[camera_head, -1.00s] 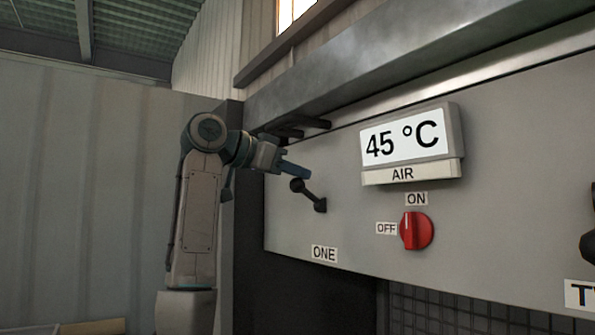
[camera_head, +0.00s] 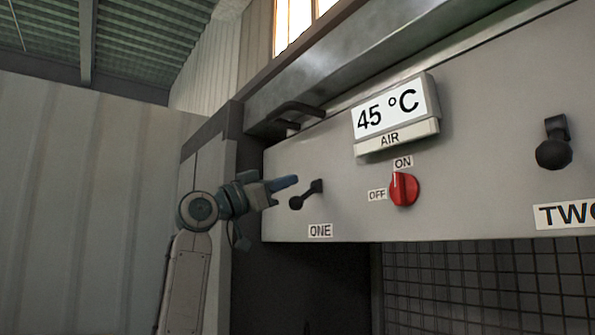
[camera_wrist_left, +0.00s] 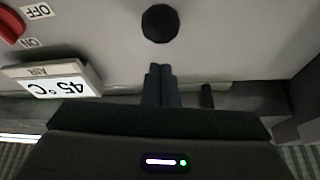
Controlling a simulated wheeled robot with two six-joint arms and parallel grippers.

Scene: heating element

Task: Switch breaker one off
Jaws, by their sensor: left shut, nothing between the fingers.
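The breaker one lever (camera_head: 305,195) is black with a ball knob, on the grey panel above the ONE label (camera_head: 320,231). Its ball end hangs down and to the left of its pivot in the head view. My left gripper (camera_head: 296,180) is shut and empty, with its blue fingers just above and left of the lever. I cannot tell from the head view whether they touch it. In the left wrist view, the shut fingertips (camera_wrist_left: 160,68) point toward the round black knob (camera_wrist_left: 160,23), with a visible gap between them in the picture. My right gripper is not in view.
A red dial (camera_head: 405,189) with ON and OFF labels sits right of the lever. A display (camera_head: 394,112) above it reads 45 °C, AIR. Another black lever (camera_head: 555,143) is above label TWO (camera_head: 566,215). A dark handle (camera_head: 297,110) juts out above my left gripper.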

